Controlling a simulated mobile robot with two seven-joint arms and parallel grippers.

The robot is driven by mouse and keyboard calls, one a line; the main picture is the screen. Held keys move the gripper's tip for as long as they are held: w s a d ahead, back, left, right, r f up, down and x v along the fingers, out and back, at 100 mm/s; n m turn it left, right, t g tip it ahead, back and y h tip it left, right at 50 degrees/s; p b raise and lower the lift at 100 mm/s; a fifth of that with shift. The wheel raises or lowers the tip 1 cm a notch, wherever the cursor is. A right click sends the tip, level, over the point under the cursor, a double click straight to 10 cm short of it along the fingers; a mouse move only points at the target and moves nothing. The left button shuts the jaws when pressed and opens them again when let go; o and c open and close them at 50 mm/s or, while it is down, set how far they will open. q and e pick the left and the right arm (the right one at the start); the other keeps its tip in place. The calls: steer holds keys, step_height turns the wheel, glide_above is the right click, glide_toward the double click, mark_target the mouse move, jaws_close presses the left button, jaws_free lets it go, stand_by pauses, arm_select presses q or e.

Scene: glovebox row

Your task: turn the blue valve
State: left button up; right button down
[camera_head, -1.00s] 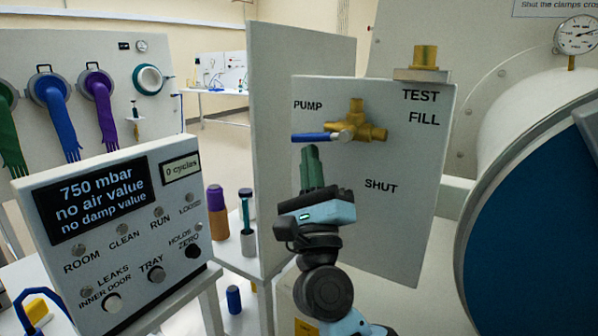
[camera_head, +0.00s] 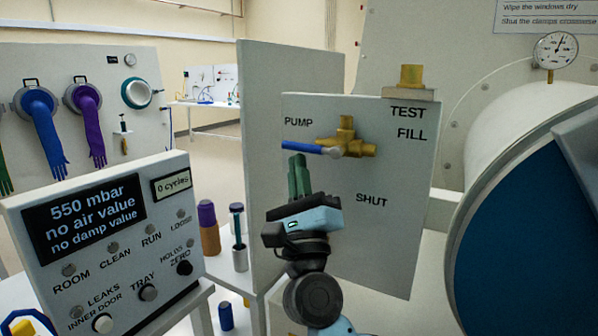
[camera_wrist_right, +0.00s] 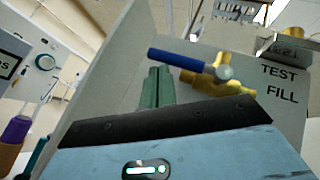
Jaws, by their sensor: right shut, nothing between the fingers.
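The blue valve handle (camera_head: 309,148) sits on a brass valve body (camera_head: 347,142) on an upright white panel. The handle lies nearly level and points left, below the word PUMP. My right gripper (camera_head: 299,168) has green fingers that are shut, pointing up just below the handle with nothing between them. In the right wrist view, the blue handle (camera_wrist_right: 180,60) runs above the shut fingertips (camera_wrist_right: 157,80). I cannot tell whether the fingers touch the handle. My left gripper is in neither view.
The panel (camera_head: 380,245) is marked PUMP, TEST, FILL and SHUT. A tall white partition (camera_head: 290,70) stands to its left. A control box (camera_head: 150,245) reads 550 mbar. A large white cylinder with a blue face (camera_head: 530,240) bounds the right side. A round gauge (camera_head: 556,50) sits above it.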

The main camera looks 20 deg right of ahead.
steer(key=shift+r, duration=0.2)
steer(key=b+v, duration=0.2)
steer(key=v, duration=0.6)
steer(key=shift+w+f, duration=0.1)
steer(key=shift+f, duration=0.05)
